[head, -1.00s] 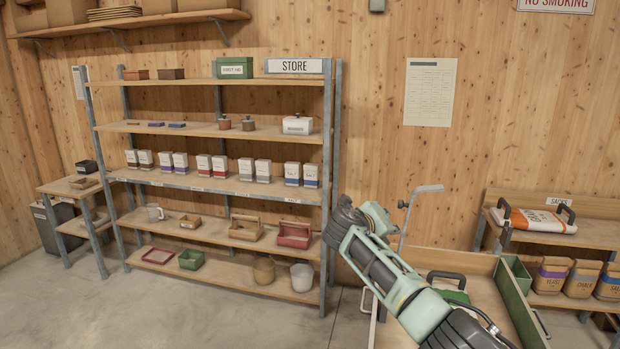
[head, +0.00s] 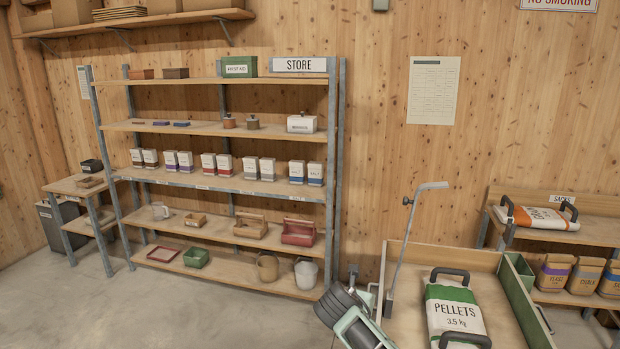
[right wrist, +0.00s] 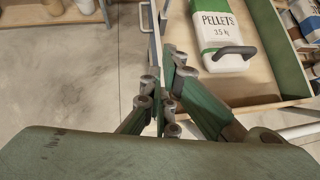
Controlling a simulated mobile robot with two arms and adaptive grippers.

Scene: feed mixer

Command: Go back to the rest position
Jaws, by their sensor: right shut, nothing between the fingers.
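A white and green PELLETS sack (head: 456,312) with dark handles lies in the wooden cart tray (head: 405,310); it also shows in the right wrist view (right wrist: 222,28). My right arm shows at the bottom middle of the head view, left of the tray, partly cut off by the frame. My right gripper (right wrist: 165,55) shows in the right wrist view. Its fingers are together with nothing between them, above the tray's edge and apart from the sack. My left gripper is in neither view.
The STORE shelf (head: 232,182) with cartons, boxes and tubs stands at the left against the wall. A sack bench (head: 590,232) is at the right. A metal crank-like rod (head: 408,240) rises by the tray. The floor (head: 200,315) before the shelf is clear.

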